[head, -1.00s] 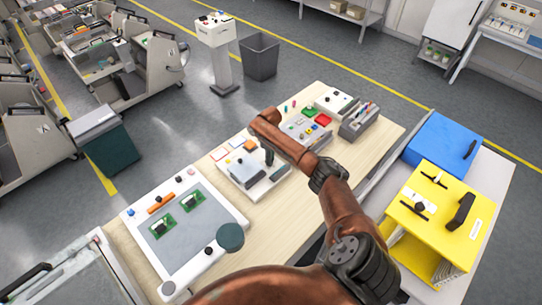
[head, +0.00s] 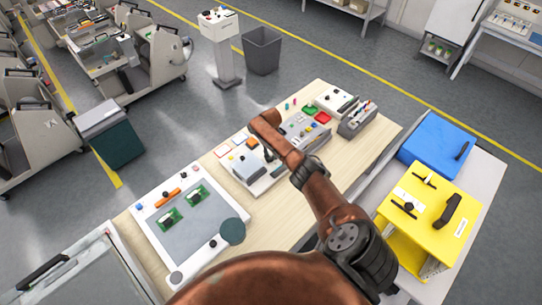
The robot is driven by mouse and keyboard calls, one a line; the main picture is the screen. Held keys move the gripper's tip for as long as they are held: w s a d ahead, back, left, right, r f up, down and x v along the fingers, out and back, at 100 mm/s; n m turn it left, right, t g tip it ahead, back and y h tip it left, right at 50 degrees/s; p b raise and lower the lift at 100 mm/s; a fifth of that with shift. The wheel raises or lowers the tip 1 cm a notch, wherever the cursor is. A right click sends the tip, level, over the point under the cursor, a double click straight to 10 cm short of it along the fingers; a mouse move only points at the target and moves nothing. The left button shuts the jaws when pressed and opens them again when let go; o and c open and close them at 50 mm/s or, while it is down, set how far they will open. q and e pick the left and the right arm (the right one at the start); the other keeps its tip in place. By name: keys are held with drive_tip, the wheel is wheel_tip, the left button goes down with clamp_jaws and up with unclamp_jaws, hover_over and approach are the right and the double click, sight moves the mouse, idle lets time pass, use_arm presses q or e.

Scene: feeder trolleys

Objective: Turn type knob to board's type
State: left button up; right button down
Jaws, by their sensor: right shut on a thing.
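My right gripper (head: 268,154) points down at the white-based device (head: 262,187) in the middle of the wooden bench. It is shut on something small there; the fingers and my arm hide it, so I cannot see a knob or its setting. Two green boards lie on the grey-topped white panel (head: 205,232) at the left end of the bench: one nearer board (head: 170,219) and one farther board (head: 197,193). Any type marking on them is too small to read. My left gripper is not in view.
Beyond my right arm on the bench (head: 312,92) stand a grey unit with red and green parts, a white box (head: 336,102) and a grey holder (head: 357,119). A yellow cabinet (head: 440,205) and a blue one (head: 437,140) stand at right. A grey bin (head: 262,50) stands behind.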

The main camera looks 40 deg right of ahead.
sight(271, 157)
idle(0.5)
drive_tip(key=c, duration=1.7)
unclamp_jaws()
wheel_tip(271, 157, up, 12)
drive_tip(key=shift+r, duration=0.1)
